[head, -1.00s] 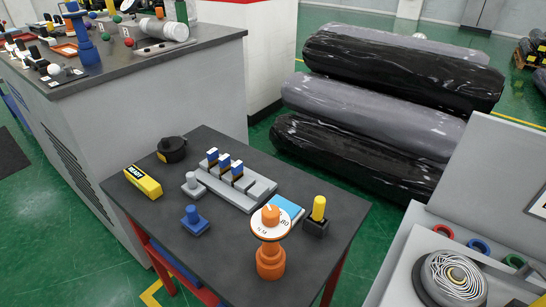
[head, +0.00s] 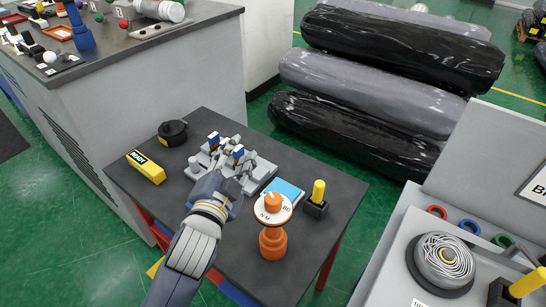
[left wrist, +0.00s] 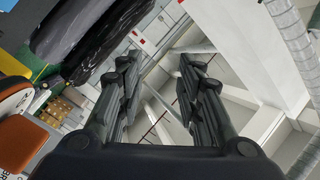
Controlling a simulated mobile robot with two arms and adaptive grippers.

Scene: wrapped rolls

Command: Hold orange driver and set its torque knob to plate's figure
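The orange driver (head: 272,240) stands upright near the front right corner of the dark table. An orange knob (head: 273,202) tops its white dial disc (head: 262,217), which bears small print I cannot read surely. My left gripper (head: 226,158) is over the grey rack, left of the driver and apart from it. In the left wrist view its fingers (left wrist: 162,68) are spread with nothing between them; the orange knob (left wrist: 22,138) and disc edge show at the left. I cannot tell which thing is the plate. My right gripper is out of view.
The grey rack (head: 265,170) with blue-topped pieces is partly hidden by my left gripper. A blue pad (head: 284,190), yellow-handled block (head: 317,200), yellow box (head: 147,168) and black round case (head: 173,132) stand on the table (head: 130,195). Wrapped rolls (head: 400,50) lie behind.

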